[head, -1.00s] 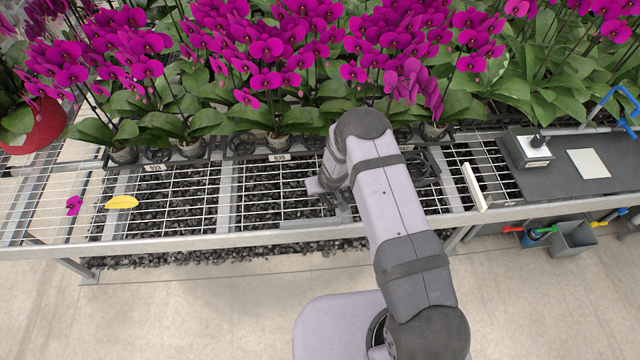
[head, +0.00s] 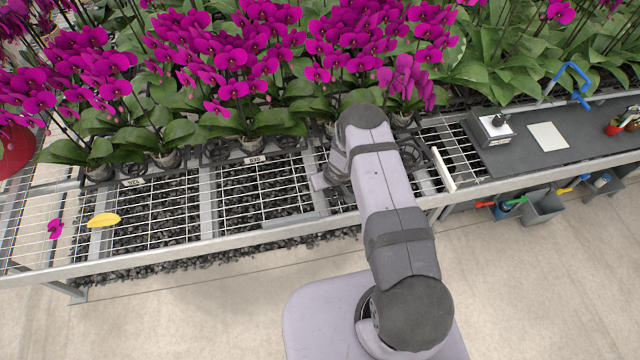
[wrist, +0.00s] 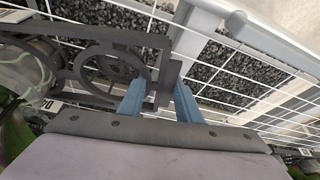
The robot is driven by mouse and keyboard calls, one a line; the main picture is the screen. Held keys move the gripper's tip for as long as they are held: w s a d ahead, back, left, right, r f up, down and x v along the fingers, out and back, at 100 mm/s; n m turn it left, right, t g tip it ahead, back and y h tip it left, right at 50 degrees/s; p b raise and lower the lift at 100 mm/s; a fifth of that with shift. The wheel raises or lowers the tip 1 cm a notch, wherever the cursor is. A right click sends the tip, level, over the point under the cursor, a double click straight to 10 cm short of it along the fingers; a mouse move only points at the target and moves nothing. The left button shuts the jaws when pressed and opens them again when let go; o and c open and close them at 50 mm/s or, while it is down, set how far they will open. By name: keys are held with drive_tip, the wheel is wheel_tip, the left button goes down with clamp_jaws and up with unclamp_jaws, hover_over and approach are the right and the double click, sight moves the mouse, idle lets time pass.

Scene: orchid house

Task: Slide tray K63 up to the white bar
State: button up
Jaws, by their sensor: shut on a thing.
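A black tray (head: 411,158) with an orchid pot in it sits on the mesh bench, partly hidden behind my arm. Its K63 label cannot be read. The white bar (head: 442,170) stands just to its right; I cannot tell whether they touch. My gripper (wrist: 160,98) is shut on a dark edge of the tray (wrist: 124,40), with a blue finger on each side in the wrist view. In the head view my arm hides the fingertips.
Trays labelled B39 (head: 255,160) and another (head: 134,182) stand to the left with tall magenta orchids. A yellow leaf (head: 103,220) and a fallen flower (head: 55,229) lie on the mesh. A dark mat (head: 510,150) lies right of the bar.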

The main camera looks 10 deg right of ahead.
drive_tip(key=shift+d, duration=0.2)
drive_tip(key=o, duration=1.3)
drive_tip(key=shift+r, duration=0.1)
drive_tip(key=shift+b+v, duration=1.1)
drive_tip(key=shift+v, duration=2.5)
